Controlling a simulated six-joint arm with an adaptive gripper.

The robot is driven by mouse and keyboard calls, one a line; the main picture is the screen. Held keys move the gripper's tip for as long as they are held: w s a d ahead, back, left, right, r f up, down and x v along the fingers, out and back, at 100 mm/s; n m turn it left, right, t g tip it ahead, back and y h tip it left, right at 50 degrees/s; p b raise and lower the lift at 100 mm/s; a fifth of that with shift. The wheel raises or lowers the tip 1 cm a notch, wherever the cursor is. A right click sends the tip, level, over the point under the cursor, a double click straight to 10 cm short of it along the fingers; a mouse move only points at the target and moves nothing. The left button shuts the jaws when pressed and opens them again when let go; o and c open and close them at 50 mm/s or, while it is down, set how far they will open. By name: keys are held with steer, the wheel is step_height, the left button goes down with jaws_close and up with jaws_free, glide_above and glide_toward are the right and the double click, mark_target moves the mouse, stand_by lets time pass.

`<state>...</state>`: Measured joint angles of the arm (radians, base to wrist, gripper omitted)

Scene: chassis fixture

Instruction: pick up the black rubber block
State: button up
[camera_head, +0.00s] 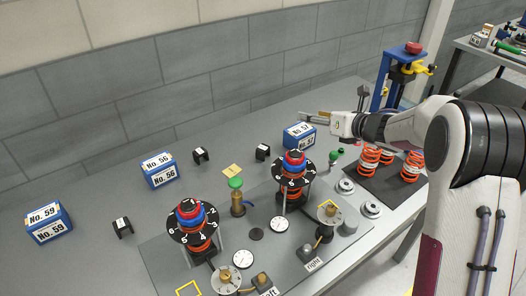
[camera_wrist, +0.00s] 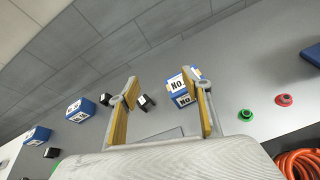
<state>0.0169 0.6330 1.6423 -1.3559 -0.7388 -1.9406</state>
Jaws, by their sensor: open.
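Several small black blocks with white faces stand on the grey table: one left of the No. 57 box (camera_head: 262,152), one right of the No. 56 box (camera_head: 200,157), one right of the No. 59 box (camera_head: 122,228). I cannot tell which of them, if any, is the rubber one. In the wrist view the nearest black block (camera_wrist: 146,103) shows between my fingers, nearer the left one, with others farther left. My gripper (camera_head: 303,117) is open and empty, apart from the blocks, near the blue No. 57 box. Its yellow-padded fingers (camera_wrist: 165,78) are spread in the wrist view.
Blue boxes No. 57 (camera_head: 299,137), No. 56 (camera_head: 160,170) and No. 59 (camera_head: 48,222) stand along the back. A fixture plate (camera_head: 165,262) carries two red-and-blue spring towers, dials and a green-capped brass part (camera_head: 237,203). Orange springs (camera_head: 368,160) stand at right.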

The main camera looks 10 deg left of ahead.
mark_target(267, 150)
steer(key=s+a+f+n+g+y, duration=0.1)
steer(key=f+n, duration=0.1)
steer(key=f, duration=0.1)
steer(key=s+a+f+n+g+y, duration=0.1)
steer(key=a+f+n+g, duration=0.1)
steer(key=f+n, duration=0.1)
steer(key=s+a+f+n+g+y, duration=0.1)
steer(key=a+f+n, duration=0.1)
steer(key=f, duration=0.2)
steer(key=shift+s+f+n+g, duration=0.25)
steer(key=shift+s+n+g, duration=0.1)
steer(key=shift+n+g, duration=0.05)
steer(key=shift+a, duration=0.2)
steer(key=shift+x, duration=3.3)
steer(key=shift+x, duration=1.85)
steer(key=shift+w+a+f, duration=0.1)
steer(key=shift+a+f, duration=0.3)
steer(key=shift+a, duration=0.25)
steer(key=shift+c, duration=0.5)
steer(key=c, duration=1.1)
